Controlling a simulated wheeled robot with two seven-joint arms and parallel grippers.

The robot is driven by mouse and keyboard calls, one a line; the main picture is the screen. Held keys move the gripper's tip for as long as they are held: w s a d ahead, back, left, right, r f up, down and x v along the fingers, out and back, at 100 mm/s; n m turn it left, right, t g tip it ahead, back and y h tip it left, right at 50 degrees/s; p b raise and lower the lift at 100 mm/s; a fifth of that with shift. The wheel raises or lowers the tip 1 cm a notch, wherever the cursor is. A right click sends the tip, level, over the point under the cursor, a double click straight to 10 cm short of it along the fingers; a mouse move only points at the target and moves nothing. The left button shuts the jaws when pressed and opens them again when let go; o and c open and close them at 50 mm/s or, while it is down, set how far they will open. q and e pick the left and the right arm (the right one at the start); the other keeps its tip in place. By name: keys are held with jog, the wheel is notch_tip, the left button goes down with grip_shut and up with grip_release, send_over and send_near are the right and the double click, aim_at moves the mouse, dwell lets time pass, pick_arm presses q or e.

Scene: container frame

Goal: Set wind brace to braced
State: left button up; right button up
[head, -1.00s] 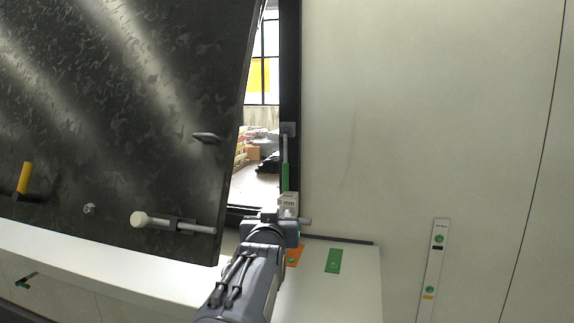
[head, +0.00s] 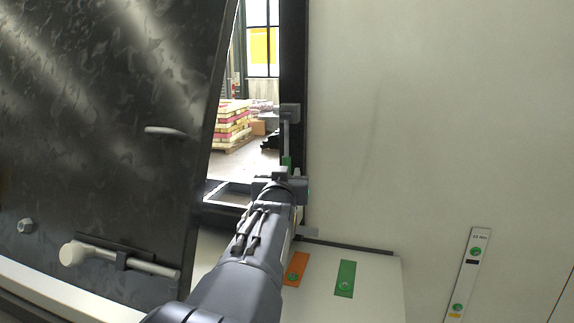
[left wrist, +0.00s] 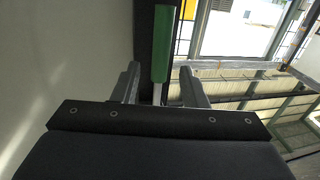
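The wind brace (head: 286,138) appears as a thin grey bar with a green sleeve, hanging from a grey bracket (head: 289,112) on the dark door frame. My left gripper (head: 280,180) covers its lower part in the head view. In the left wrist view the green sleeve (left wrist: 163,45) and a thin grey rod show between and beyond the two fingers of my left gripper (left wrist: 161,88). The fingers are apart, with visible gaps on both sides of the rod. I cannot tell how deep the rod sits between them. My right gripper is not in view.
A dark mottled door panel (head: 90,150) stands open at left, with a sliding bolt (head: 125,260) and a grey tab (head: 166,131). Orange (head: 296,268) and green (head: 345,278) plates lie on a white surface below. A pale wall (head: 430,130) fills the right.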

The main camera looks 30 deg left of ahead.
pick_arm(q)
jog(key=shift+p+x, duration=0.55)
jog(key=shift+x, duration=2.1)
jog(key=shift+f, duration=0.1)
grip_shut()
